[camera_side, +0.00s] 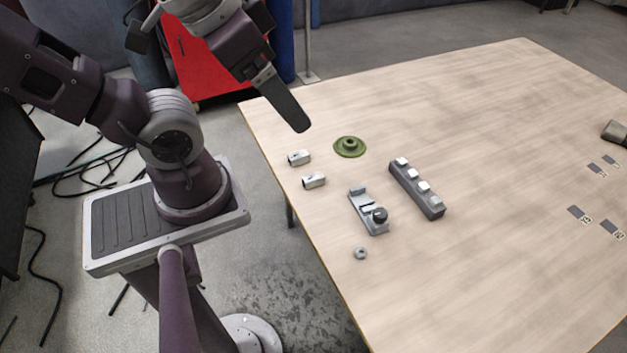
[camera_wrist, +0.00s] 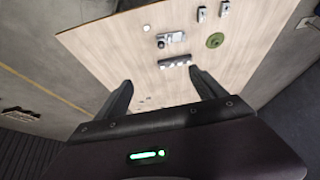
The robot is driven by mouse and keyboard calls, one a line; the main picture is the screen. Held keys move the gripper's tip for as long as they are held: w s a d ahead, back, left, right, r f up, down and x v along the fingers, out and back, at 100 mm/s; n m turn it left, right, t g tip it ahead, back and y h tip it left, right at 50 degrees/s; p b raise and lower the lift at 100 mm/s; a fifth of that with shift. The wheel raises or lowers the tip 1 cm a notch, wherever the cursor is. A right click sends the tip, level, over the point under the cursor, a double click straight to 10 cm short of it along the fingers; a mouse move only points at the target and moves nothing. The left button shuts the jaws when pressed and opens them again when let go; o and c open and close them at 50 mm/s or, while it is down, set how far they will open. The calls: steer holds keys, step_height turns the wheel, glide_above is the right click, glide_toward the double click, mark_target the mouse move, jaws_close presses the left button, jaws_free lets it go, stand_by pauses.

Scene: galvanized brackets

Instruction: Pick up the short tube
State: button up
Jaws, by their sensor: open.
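Two small silver tube-like pieces lie near the table's left edge in the side view, an upper one (camera_side: 299,158) and a lower one (camera_side: 314,181). A small grey ring (camera_side: 361,253) lies nearer the front edge. I cannot tell for certain which of these is the short tube. The wrist view shows the two pieces at the top, one left (camera_wrist: 201,14) and one right (camera_wrist: 224,9), and the ring (camera_wrist: 147,28) further left. My gripper (camera_wrist: 160,77) is open and empty, its dark fingers wide apart. In the side view it is above the table's back left corner, apart from everything.
A green flanged disc (camera_side: 349,148), a grey fixture with a black knob (camera_side: 368,211) and a dark bar with several light blocks (camera_side: 417,189) stand close to the pieces. A dark object (camera_side: 615,132) and flat labels lie far right. The table (camera_side: 480,110) is otherwise mostly clear.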

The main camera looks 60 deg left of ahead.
steer(key=m+g+y, duration=0.2)
steer(key=m+g, duration=0.4)
steer(key=m, duration=0.9)
glide_above(314, 176)
step_height(314, 176, down, 28)
steer(key=f+m, duration=0.1)
steer(key=f, duration=0.1)
steer(key=f+m+h, duration=0.1)
steer(key=f, duration=0.2)
steer(key=d+f+m+h, duration=0.1)
steer(key=f, duration=0.1)
steer(key=shift+s+f, duration=0.15)
steer(key=shift+f, duration=0.15)
steer(key=f, duration=0.4)
steer(key=a+f, duration=0.1)
steer(key=f, duration=0.2)
steer(key=c, duration=1.5)
steer(key=shift+r, duration=0.15)
